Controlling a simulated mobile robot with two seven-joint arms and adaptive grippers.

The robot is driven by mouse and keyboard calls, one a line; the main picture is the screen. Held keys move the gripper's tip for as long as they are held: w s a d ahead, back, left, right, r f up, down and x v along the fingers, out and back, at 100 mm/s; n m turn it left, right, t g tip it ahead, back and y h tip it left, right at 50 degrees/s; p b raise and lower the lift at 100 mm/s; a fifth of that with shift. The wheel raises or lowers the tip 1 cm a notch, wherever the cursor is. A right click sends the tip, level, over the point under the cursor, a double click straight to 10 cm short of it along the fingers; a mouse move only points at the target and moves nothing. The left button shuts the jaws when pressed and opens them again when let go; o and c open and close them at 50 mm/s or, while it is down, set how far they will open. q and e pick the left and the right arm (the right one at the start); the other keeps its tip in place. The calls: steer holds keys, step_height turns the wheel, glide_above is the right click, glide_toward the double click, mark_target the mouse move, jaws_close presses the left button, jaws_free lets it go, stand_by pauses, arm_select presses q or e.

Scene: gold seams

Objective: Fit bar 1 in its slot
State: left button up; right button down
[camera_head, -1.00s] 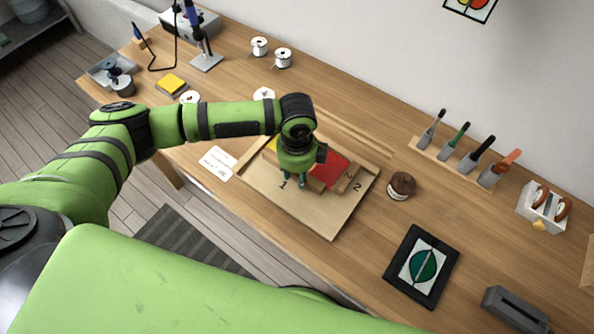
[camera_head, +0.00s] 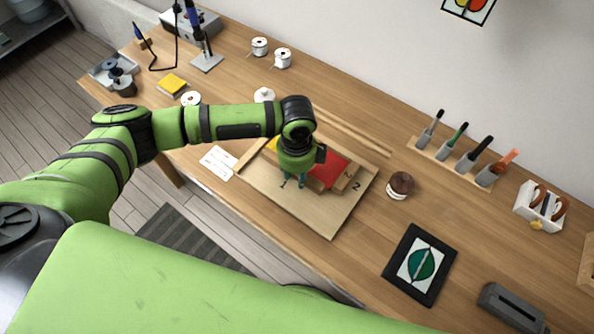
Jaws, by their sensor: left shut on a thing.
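A light wooden board (camera_head: 318,214) with raised edges lies on the bench, marked 1 and 2. A red panel (camera_head: 332,169) and a partly hidden yellow panel (camera_head: 271,145) lie toward its back. My left gripper (camera_head: 294,183) points down over the board's middle, beside the mark 1. It is shut on a wooden bar (camera_head: 315,185), taken to be bar 1, at the red panel's front edge. The gripper hides much of this bar, and I cannot tell whether it is seated. Another wooden bar (camera_head: 346,178) lies at the red panel's right end, near the mark 2. My right gripper is not in view.
A brown-topped jar (camera_head: 400,186) stands right of the board, and a black-framed panel (camera_head: 421,264) lies at front right. A tool rack (camera_head: 455,163) stands at the back. A white card (camera_head: 219,163) lies left of the board. Wooden strips (camera_head: 352,132) lie behind it.

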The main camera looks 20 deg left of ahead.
arm_select(q)
steer(key=shift+s+f, duration=0.1)
steer(key=o, duration=1.2)
steer(key=shift+a, duration=0.1)
steer(key=shift+o, duration=0.2)
steer(key=o, duration=0.5)
step_height(320, 180, up, 7)
steer(key=p, duration=0.8)
